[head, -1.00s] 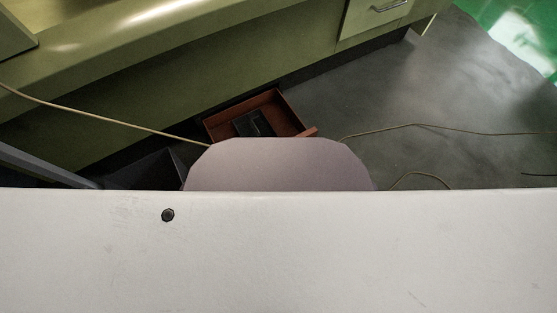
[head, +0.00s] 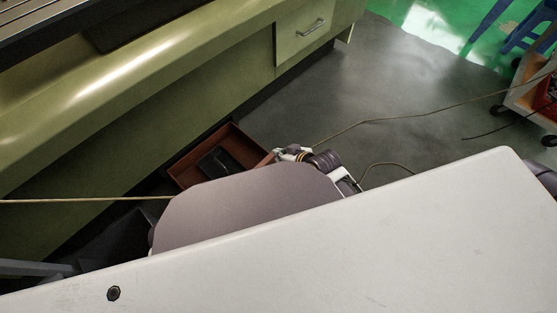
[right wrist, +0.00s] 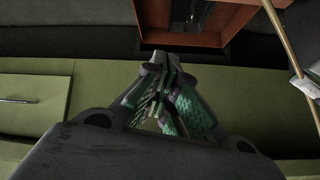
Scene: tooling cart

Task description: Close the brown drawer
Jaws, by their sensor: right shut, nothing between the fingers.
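The brown drawer (head: 200,150) stands open, low beside the green cabinet, with a dark object (head: 212,160) inside. A mauve rounded shape hides its near part in the head view. My right gripper (head: 283,154) is at the drawer's right corner in the head view. In the right wrist view, the fingers of the right gripper (right wrist: 163,62) are together and empty, just below the edge of the drawer (right wrist: 185,39). I cannot tell whether they touch it. My left gripper is not in view.
The green cabinet (head: 120,130) runs along the left, with a shut green drawer (head: 300,35) farther off. Thin cables (head: 420,115) lie across the grey floor (head: 370,75). An orange and white cart (head: 535,95) and a blue stool (head: 530,35) stand at the right.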

